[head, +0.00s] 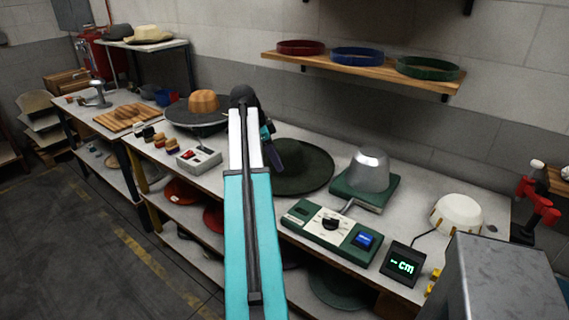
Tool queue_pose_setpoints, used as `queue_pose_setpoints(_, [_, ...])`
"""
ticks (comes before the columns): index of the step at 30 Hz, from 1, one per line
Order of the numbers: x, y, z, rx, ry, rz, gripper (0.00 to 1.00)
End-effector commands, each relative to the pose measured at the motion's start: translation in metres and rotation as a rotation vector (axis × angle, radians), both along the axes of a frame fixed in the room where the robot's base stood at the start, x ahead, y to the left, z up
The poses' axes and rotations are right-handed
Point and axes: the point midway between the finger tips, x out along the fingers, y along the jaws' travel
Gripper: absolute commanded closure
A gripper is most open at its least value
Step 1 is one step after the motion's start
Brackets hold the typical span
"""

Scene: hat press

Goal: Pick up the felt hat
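A dark green wide-brimmed felt hat (308,170) lies on the long workbench, just right of my arm. Its left part is hidden behind the arm, and I cannot make out its crown clearly. My gripper (274,150) shows only as a dark, partly hidden shape at the far end of the teal and white arm. It appears over or beside the left edge of the hat. I cannot tell whether it touches the hat, nor whether its fingers are apart.
Right of the hat stand a metal dome (368,165) on a green base, a green control box (331,228), a display (403,263) and a white bowl-like form (457,213). Left are a wooden hat block (204,101) and a switch box (199,159). A wall shelf (365,73) holds coloured rings.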

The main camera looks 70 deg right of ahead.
Motion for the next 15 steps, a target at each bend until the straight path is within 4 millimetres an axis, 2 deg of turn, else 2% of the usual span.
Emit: queue_pose_setpoints(15, [-0.020, -0.010, -0.052, 0.002, 0.000, -0.001, 0.70])
